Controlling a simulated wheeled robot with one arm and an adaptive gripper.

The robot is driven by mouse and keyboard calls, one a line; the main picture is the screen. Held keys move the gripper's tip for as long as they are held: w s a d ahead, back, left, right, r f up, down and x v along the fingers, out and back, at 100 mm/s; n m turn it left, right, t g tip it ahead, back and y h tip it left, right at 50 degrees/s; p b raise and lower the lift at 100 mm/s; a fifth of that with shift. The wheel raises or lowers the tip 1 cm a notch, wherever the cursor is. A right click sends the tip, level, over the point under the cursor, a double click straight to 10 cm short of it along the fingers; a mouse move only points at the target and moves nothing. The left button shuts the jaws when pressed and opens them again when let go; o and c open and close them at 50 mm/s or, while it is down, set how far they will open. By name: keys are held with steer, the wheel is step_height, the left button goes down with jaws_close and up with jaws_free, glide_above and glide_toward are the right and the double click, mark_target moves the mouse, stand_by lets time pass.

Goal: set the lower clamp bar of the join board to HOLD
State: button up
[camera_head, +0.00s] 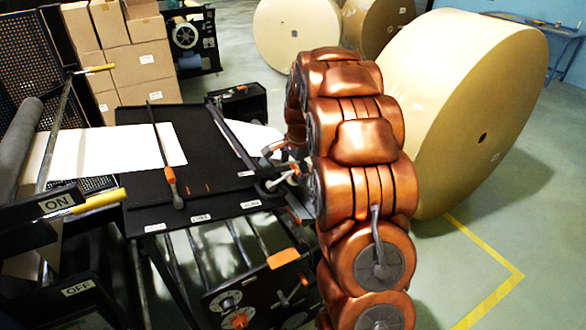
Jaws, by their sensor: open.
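The join board (135,140) is a black tilted panel with a white paper sheet (105,148) lying across it. One thin dark clamp bar (160,135) with an orange-tipped handle (170,176) crosses the board at the sheet's end. A second dark bar (232,138) runs along the board's right side. I cannot tell for sure which bar is the lower one. Small white labels (200,218) line the front edge, too small to read. My gripper (278,168) is open at the board's right edge, close to the second bar's near end. Any contact there is unclear.
Yellow handles (98,200) by ON and OFF labels stick out at left. Below the board are rods and a dial panel (235,300) with orange knobs. A large kraft roll (465,105) stands right of my copper arm. Cartons (135,60) are stacked behind.

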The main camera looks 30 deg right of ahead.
steer(key=shift+w+f, duration=0.1)
steer(key=shift+f, duration=0.4)
steer(key=c, duration=1.7)
